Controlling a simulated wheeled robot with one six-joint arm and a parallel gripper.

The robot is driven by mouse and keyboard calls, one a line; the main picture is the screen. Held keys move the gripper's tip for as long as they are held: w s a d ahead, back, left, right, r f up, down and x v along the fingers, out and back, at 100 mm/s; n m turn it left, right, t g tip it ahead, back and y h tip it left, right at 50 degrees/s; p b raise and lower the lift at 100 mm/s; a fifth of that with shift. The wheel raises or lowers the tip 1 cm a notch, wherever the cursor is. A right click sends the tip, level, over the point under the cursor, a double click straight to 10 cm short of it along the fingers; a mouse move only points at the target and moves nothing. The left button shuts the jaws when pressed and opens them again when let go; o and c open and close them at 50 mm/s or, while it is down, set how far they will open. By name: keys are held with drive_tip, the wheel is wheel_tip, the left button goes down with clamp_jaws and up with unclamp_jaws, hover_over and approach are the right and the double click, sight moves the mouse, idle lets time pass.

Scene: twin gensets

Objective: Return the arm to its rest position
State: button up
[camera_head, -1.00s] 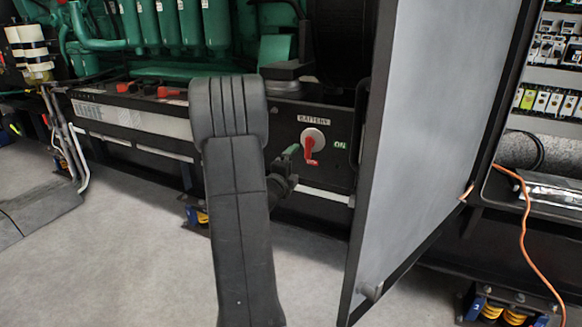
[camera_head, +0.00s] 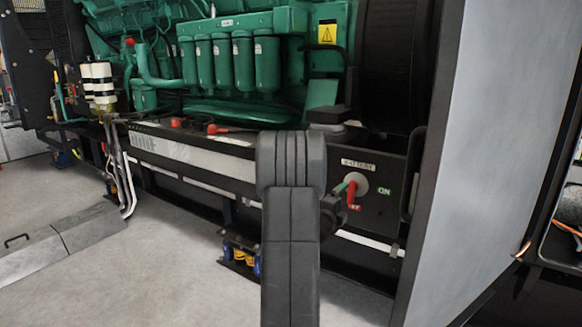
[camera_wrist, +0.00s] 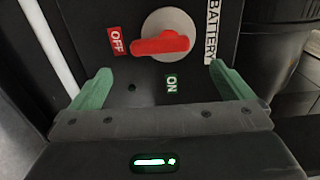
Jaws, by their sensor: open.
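My gripper (camera_head: 336,194) is in front of the battery switch panel in the head view, mostly hidden behind my dark arm. In the wrist view its two green fingers (camera_wrist: 162,72) are wide apart with nothing between them. The red switch handle (camera_wrist: 160,43) lies beyond the fingertips on a round pale base and points toward the red OFF label (camera_wrist: 117,41). The green ON label (camera_wrist: 172,83) is at a right angle to it. In the head view the handle (camera_head: 351,195) points down. My arm stands upright in the middle of the picture.
A large grey cabinet door (camera_head: 490,150) stands open close on the right. The green engine (camera_head: 230,60) and its dark base frame are behind the switch. Grey floor (camera_head: 180,260) is clear at the left front, with a low grey ramp (camera_head: 60,245) further left.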

sight(351, 195)
drive_tip(key=b+x, duration=0.1)
drive_tip(key=x, duration=0.6)
drive_tip(key=shift+w+d, duration=0.2)
drive_tip(key=shift+s, duration=0.1)
